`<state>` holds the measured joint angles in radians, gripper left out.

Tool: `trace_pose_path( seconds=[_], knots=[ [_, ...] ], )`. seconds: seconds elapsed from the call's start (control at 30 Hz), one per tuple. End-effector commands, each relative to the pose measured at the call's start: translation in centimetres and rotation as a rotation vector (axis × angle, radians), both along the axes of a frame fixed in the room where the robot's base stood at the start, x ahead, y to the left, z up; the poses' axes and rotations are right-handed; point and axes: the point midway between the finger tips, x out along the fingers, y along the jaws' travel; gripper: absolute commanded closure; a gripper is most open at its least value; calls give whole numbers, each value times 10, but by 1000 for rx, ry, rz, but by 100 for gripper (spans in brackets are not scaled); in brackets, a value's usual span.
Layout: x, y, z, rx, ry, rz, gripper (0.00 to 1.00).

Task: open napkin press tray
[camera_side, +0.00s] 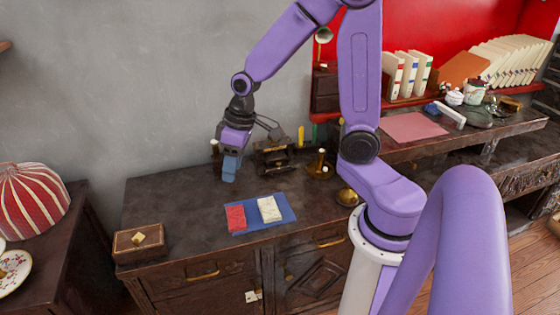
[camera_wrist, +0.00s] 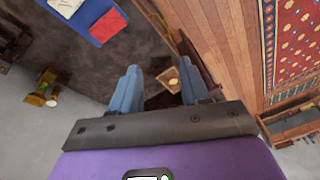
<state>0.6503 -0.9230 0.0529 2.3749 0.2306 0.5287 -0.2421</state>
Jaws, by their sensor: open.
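A brown wooden box (camera_side: 138,241) with a small brass knob on top sits at the front left corner of the dark cabinet. It also shows in the wrist view (camera_wrist: 170,80), between my fingers in the picture. A drawer with a brass handle (camera_side: 203,270) is shut in the cabinet front below. I cannot tell for sure which part is the napkin press tray. My gripper (camera_side: 229,178) is open and empty above the back of the cabinet top, apart from the box. Its blue fingers show spread in the wrist view (camera_wrist: 160,66).
A blue cloth (camera_side: 283,218) with a red napkin (camera_side: 235,217) and a white napkin (camera_side: 269,208) lies right of the box. A dark metal device (camera_side: 273,157) and brass pieces (camera_side: 319,167) stand at the back. The cabinet top left of the cloth is mostly clear.

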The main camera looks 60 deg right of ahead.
Motion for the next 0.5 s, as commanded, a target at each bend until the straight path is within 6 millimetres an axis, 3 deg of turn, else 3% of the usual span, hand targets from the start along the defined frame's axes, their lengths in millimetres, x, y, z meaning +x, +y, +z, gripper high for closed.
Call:
trace_pose_path(
  seconds=[0.2,0.5],
  knots=[
    [45,-53,-16,11,-43,-234,54],
    [77,-147,-40,-11,-104,-553,54]
  ],
)
